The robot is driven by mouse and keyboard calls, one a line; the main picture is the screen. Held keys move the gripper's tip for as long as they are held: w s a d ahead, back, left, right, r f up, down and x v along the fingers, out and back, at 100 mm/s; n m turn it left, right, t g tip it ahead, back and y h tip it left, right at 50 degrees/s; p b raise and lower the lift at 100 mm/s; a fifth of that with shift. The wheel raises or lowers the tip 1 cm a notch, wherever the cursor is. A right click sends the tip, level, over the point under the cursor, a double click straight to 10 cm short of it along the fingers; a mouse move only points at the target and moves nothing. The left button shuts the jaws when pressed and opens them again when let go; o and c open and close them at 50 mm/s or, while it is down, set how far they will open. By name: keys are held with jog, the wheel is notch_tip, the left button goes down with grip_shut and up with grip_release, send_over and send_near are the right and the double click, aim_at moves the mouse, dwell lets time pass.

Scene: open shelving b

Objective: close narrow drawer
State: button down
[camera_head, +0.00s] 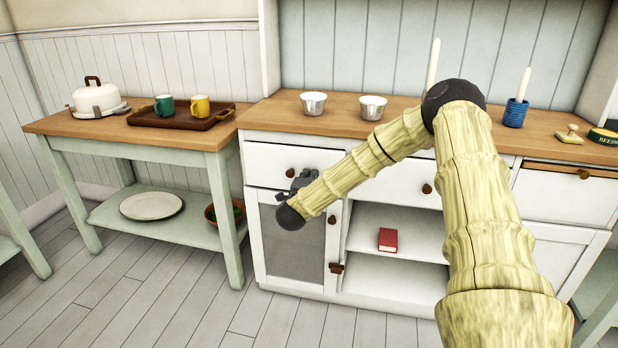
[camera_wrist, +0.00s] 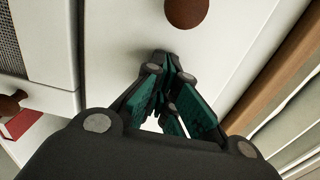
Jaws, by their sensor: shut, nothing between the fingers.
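The narrow drawer (camera_head: 262,160) is the white one at the upper left of the white cabinet, with a brown knob (camera_head: 290,173). Its front looks nearly flush with the cabinet; any small gap is hard to tell. My gripper (camera_head: 297,184) is in front of the drawer's lower part, near the knob, and partly hides it. In the wrist view, my gripper (camera_wrist: 168,62) is shut and empty, its tips at or very close to the white drawer front (camera_wrist: 125,45). The knob (camera_wrist: 187,11) is just beyond the tips. Contact cannot be told.
A mesh-panel door (camera_head: 290,245) is below the drawer. A wide drawer (camera_head: 385,185) is to its right, above open shelves with a red book (camera_head: 388,240). A side table (camera_head: 75,122) is at left. The floor in front is clear.

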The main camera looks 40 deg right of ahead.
jog(key=shift+w+d+r, duration=0.1)
jog(key=shift+d+r, duration=0.1)
jog(key=shift+r, duration=0.05)
jog(key=p+v, duration=0.1)
jog(key=v, duration=1.3)
jog(key=shift+a+f, duration=0.2)
jog(key=shift+f, duration=0.1)
